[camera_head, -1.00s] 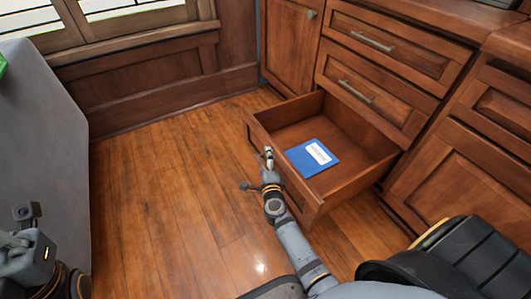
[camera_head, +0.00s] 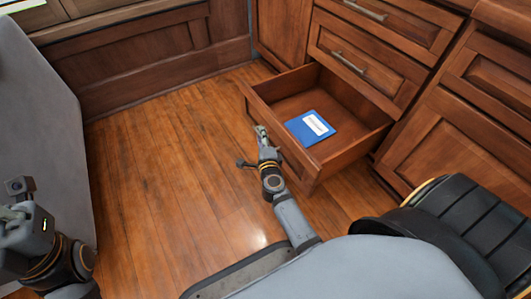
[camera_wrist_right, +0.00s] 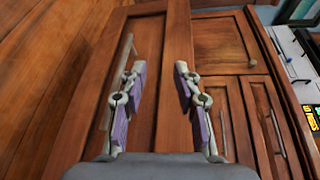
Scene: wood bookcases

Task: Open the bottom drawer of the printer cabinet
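The bottom drawer (camera_head: 310,168) of the wooden cabinet is pulled well out, with its inside showing. A blue booklet (camera_head: 311,128) with a white label lies in it. My right gripper (camera_head: 262,132) is just outside the drawer's front panel. In the right wrist view my right gripper (camera_wrist_right: 156,95) has its two fingers spread apart. The drawer's front panel (camera_wrist_right: 143,110) and its bar handle (camera_wrist_right: 118,75) show there, with the handle beside the left finger. I see no firm hold on it. My left gripper (camera_head: 12,214) is at the lower left edge, partly cut off and away from the cabinet.
Two shut drawers with bar handles, an upper one (camera_head: 385,28) and a middle one (camera_head: 375,68), are above the open drawer. A grey surface (camera_head: 45,120) stands at the left. The wooden floor (camera_head: 165,160) between it and the drawer is clear.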

